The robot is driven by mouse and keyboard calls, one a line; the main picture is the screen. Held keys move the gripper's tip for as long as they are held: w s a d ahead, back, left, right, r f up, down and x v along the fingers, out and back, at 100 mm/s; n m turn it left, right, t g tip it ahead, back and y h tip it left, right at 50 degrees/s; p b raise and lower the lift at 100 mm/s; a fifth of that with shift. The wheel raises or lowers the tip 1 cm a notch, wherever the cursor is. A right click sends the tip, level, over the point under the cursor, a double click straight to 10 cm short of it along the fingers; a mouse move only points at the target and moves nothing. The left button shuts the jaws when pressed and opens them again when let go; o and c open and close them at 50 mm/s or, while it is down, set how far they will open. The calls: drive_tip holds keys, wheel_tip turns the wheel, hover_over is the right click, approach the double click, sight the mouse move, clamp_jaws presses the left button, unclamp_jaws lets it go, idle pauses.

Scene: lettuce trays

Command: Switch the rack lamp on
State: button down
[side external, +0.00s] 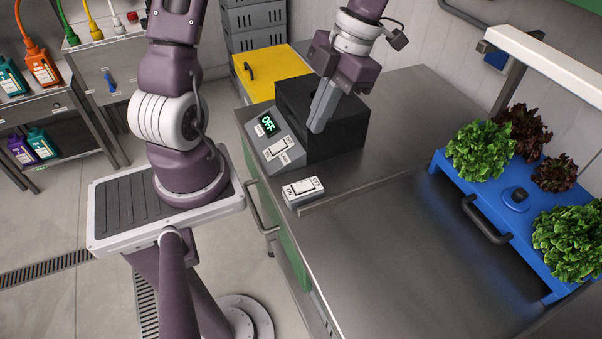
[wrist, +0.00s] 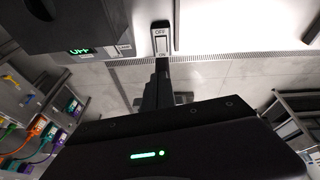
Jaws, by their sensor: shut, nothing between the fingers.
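The rack lamp (side external: 545,58) is a white bar on a post above the blue tray at the right. A flat rocker switch marked ON and OFF (side external: 302,188) lies at the bench's near-left edge; the wrist view shows it too (wrist: 161,40). A second rocker (side external: 277,151) sits on the sloped grey panel of a black box (side external: 340,135), below a green display reading OFF (side external: 267,124). My gripper (side external: 317,127) is shut and empty, fingers pointing down beside the box's panel. In the wrist view its fingers (wrist: 162,66) show just below the flat rocker.
A blue tray (side external: 478,190) with a dark handle and several green and red lettuces stands at the right. A yellow case (side external: 265,70) is behind the box. The steel bench (side external: 400,250) is clear in the middle.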

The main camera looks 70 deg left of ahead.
sight(296, 187)
drive_tip(key=shift+w+f+m, duration=0.1)
drive_tip(key=shift+w+m, duration=0.15)
drive_tip(key=shift+m, duration=0.55)
drive_tip(key=x, duration=1.4)
drive_tip(key=shift+w+d+f, duration=0.1)
drive_tip(key=shift+w+d, duration=0.15)
drive_tip(key=shift+w, duration=0.15)
drive_tip(key=shift+s+f, duration=0.1)
drive_tip(key=shift+f, duration=0.1)
